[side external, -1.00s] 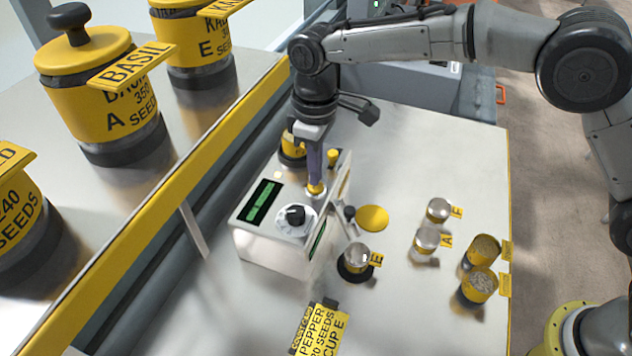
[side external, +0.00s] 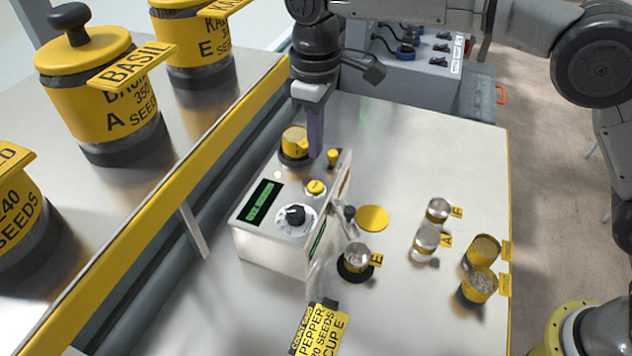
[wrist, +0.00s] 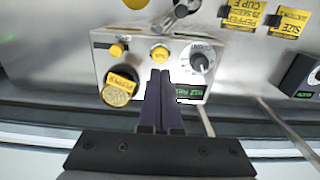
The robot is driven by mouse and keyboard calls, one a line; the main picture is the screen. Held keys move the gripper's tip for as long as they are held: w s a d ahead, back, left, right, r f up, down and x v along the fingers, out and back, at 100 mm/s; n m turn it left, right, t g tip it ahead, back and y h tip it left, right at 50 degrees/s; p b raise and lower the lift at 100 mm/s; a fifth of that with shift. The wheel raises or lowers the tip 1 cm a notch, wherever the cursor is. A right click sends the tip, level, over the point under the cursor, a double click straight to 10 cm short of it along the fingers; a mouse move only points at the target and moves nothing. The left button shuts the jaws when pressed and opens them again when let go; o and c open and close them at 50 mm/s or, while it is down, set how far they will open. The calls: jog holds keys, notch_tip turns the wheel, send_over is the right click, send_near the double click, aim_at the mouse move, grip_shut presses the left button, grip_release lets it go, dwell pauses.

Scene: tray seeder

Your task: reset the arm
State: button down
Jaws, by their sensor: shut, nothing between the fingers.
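My gripper (side external: 315,152) is shut and empty, and points down above the back part of the white seeder box. In the wrist view its fingers (wrist: 163,75) lie together, with the tips close to a yellow button in the picture. The seeder box (side external: 268,248) has a green display (side external: 262,201), a black dial (side external: 295,214), a yellow button (side external: 316,187) on its top and a yellow hopper cup (side external: 294,141) at its back. In the wrist view the hopper cup (wrist: 118,92) shows seeds inside.
Cup E (side external: 356,258) stands on a black disc in front of the box. Cups F (side external: 438,210) and A (side external: 427,240) and two yellow seed cups (side external: 480,286) stand at the right. A yellow disc (side external: 373,218) and a pepper card (side external: 318,330) lie on the table. Large yellow jars (side external: 105,110) stand at the left.

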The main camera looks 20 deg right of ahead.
dwell(0.4)
jog(key=s+d+r+m+t, duration=0.1)
jog(key=d+r+m+t, duration=0.1)
jog(key=d+r, duration=0.95)
jog(key=s+d+r+m+t, duration=0.1)
jog(key=s+d+r, duration=0.2)
jog(key=s+d, duration=0.15)
jog(key=s+d+r+m, duration=0.1)
jog(key=s+d+r, duration=0.1)
jog(key=s+d, duration=0.25)
jog(key=s+d+f+m+t, duration=0.2)
jog(key=s+d+m, duration=0.1)
jog(key=s+d, duration=0.65)
jog(key=s+f+m, duration=0.2)
jog(key=s+f, duration=0.7)
jog(key=f, duration=0.2)
jog(key=shift+f+t, duration=0.15)
jog(key=shift+t, duration=0.15)
